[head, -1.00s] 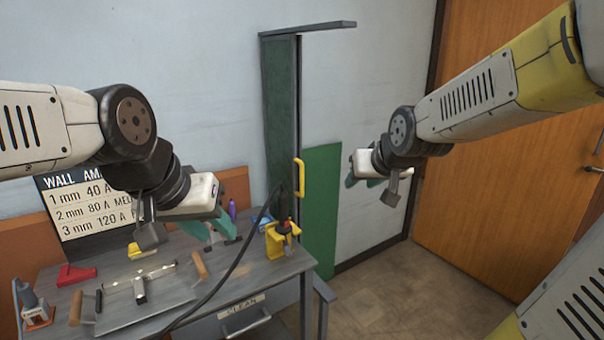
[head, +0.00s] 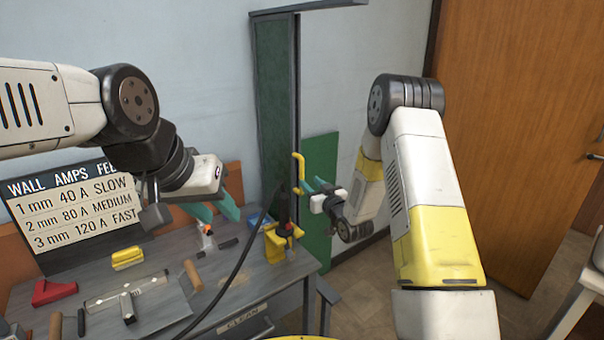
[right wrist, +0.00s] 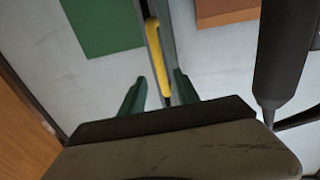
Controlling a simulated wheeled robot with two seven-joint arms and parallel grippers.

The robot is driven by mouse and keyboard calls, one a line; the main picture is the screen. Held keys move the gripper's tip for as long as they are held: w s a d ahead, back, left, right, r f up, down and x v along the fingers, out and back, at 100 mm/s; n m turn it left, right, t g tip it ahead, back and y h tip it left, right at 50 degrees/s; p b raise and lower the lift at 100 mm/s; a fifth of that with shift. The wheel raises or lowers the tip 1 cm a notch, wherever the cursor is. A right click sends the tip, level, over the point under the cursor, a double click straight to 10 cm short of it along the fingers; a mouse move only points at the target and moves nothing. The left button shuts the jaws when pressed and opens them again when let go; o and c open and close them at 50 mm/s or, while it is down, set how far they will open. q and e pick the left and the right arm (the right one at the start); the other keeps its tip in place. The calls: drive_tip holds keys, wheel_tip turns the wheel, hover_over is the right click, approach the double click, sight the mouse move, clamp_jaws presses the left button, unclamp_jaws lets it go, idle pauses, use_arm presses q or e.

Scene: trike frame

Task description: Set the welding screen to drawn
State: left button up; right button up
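The welding screen (head: 273,95) is a narrow dark green panel, gathered against a grey post under a short overhead rail (head: 310,8). A yellow handle (head: 298,173) stands upright on its front edge; it also shows in the right wrist view (right wrist: 158,58). My right gripper (head: 313,186) is open beside the handle, at its right in the head view. In the right wrist view the handle lies ahead, between the lines of the two spread green fingers (right wrist: 158,90); contact cannot be told. My left gripper (head: 215,210) is open and empty above the bench.
The bench (head: 215,290) carries a yellow block (head: 128,257), a red piece (head: 54,291), a torch in a yellow stand (head: 283,240) and a black cable. A lighter green panel (head: 320,160) is on the wall behind my right gripper. A wooden door (head: 500,130) is at right.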

sight(303, 175)
drive_tip(key=x, duration=0.7)
drive_tip(key=shift+w+a, duration=0.2)
drive_tip(key=shift+w, duration=0.05)
clamp_jaws()
idle(1.1)
